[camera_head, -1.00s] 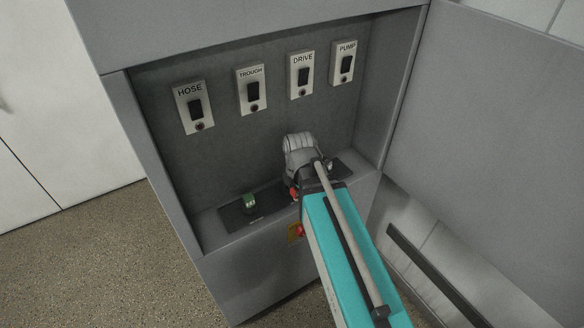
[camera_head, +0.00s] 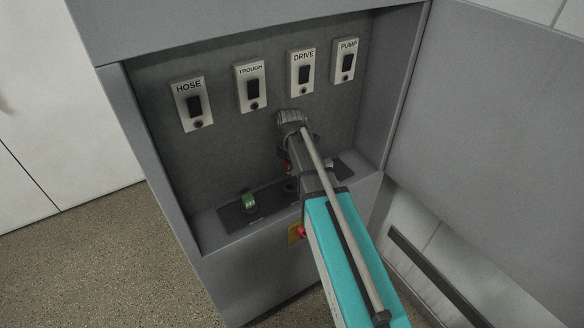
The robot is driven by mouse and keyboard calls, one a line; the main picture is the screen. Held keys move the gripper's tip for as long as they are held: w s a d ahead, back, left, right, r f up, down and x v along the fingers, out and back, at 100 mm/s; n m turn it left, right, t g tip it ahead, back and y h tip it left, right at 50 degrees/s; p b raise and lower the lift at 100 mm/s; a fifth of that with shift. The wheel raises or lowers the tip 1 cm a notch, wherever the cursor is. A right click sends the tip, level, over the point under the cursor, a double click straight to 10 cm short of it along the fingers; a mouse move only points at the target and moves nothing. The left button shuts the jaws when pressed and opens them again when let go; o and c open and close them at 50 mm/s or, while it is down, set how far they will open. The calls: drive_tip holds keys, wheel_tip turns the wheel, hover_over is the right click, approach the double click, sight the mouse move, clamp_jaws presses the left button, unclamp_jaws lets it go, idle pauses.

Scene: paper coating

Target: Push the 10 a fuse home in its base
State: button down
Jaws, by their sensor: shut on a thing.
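My gripper (camera_head: 289,163) is mostly hidden behind my wrist, above the fuse strip inside the cabinet. It is shut on a small red piece (camera_head: 288,169), apparently the 10 A fuse; its label cannot be read. The red fuse is raised above a dark round base (camera_head: 290,188) in the middle of the black strip (camera_head: 268,203), apparently clear of it. A green fuse (camera_head: 249,201) stands upright at the strip's left. A pale piece (camera_head: 330,164) shows at its right, partly hidden by my arm.
Switches marked HOSE (camera_head: 192,104), TROUGH (camera_head: 251,86), DRIVE (camera_head: 301,72) and PUMP (camera_head: 345,61) line the back panel. A red knob (camera_head: 301,231) on a yellow plate sits on the cabinet front. The open door (camera_head: 500,130) blocks the right side.

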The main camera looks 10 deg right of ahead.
sight(291, 183)
drive_tip(key=shift+s+f+b, duration=0.1)
drive_tip(key=shift+f+b, duration=2.8)
drive_tip(key=shift+f+b, duration=0.85)
drive_tip(key=shift+f, duration=0.05)
drive_tip(key=shift+r, duration=0.15)
drive_tip(key=shift+r+p, duration=1.8)
drive_tip(key=shift+p, duration=0.1)
drive_tip(key=shift+r, duration=0.15)
drive_tip(key=shift+f, duration=0.25)
drive_tip(key=shift+f+b, duration=0.95)
drive_tip(key=shift+b, duration=0.1)
idle(0.7)
